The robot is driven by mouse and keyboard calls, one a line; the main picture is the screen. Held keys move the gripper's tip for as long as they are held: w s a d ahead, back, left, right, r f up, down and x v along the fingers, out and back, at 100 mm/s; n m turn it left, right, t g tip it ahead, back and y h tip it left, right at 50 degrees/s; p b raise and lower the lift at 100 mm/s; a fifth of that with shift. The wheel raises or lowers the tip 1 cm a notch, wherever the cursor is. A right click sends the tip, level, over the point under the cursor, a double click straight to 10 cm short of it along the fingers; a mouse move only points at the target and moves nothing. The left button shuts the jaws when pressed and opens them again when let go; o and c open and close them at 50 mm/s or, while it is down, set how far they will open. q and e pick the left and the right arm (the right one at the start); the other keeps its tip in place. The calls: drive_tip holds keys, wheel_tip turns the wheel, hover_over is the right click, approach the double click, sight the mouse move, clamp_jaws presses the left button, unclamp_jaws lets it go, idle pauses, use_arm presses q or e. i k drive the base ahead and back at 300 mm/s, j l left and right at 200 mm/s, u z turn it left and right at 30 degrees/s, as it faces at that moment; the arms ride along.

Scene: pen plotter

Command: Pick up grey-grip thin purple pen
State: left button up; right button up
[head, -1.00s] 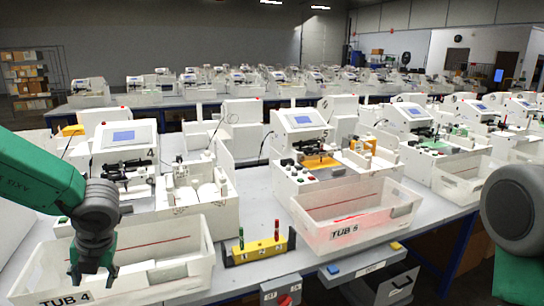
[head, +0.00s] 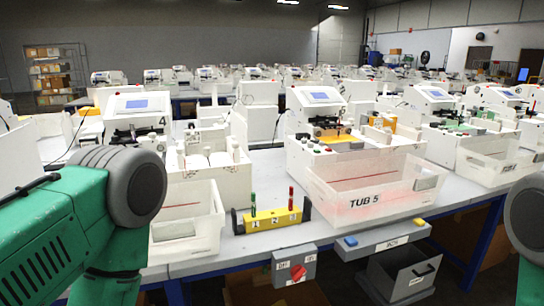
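I cannot make out a grey-grip thin purple pen in the head view.
A clear tub marked TUB 5 (head: 365,198) stands right of the holder, another white tub (head: 188,222) left of it. A grey box with a red knob (head: 298,272) and an open bin (head: 412,275) are below the table edge. Plotter machines (head: 322,97) stand behind.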

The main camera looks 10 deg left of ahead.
sight(131, 125)
drive_tip(key=i+j+u, duration=0.5)
drive_tip(key=j, duration=0.2)
drive_tip(key=i+j+u, duration=0.45)
drive_tip(key=i+j, duration=0.1)
drive_tip(key=i, duration=0.1)
